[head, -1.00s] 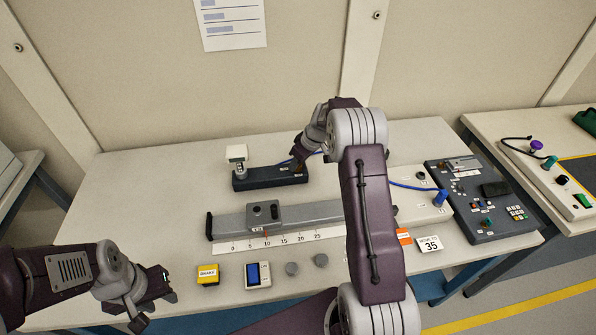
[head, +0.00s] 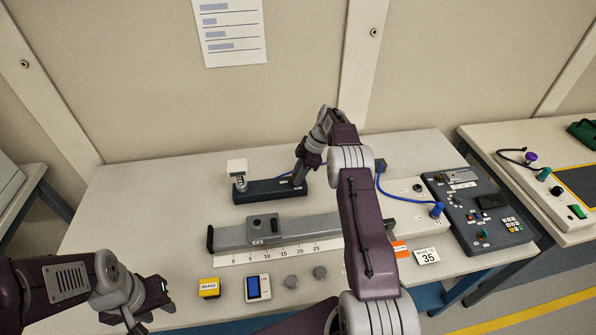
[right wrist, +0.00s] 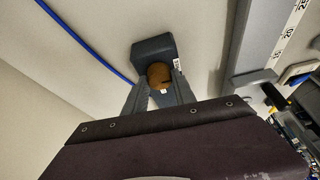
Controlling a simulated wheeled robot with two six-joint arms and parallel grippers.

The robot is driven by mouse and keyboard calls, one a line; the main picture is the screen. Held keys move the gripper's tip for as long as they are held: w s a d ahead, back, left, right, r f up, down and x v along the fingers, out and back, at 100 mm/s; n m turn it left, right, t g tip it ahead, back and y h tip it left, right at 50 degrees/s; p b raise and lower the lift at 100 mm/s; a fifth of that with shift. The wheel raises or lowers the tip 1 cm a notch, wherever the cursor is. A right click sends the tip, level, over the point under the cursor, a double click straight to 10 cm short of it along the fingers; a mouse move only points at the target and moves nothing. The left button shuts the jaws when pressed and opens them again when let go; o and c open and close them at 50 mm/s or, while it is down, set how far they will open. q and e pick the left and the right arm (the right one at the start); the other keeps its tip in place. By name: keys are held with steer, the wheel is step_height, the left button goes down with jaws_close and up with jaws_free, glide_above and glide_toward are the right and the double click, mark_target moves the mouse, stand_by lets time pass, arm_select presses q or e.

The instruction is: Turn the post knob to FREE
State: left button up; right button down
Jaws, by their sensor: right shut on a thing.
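A round brown post knob (right wrist: 159,73) sits at one end of a dark block (right wrist: 152,50) in the right wrist view. The fingers of my right gripper (right wrist: 160,88) are shut on the knob, one on each side. In the head view the dark block (head: 262,192) lies at the back of the table, and my right gripper (head: 300,177) reaches down to its right end, hiding the knob. What the knob's small labels say is too small to read. My left gripper (head: 152,308) is open and empty at the table's front left.
A post with a white plate (head: 237,166) stands on the block's left end. A grey rail with a scale (head: 285,232) lies in front. A blue cable (head: 400,196) runs to the right. A yellow button box (head: 209,288) and a blue-screened meter (head: 258,288) stand near the front edge.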

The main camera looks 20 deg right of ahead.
steer(key=shift+n+p, duration=0.3)
steer(key=shift+n, duration=0.1)
stand_by(0.3)
steer(key=c, duration=1)
jaws_free()
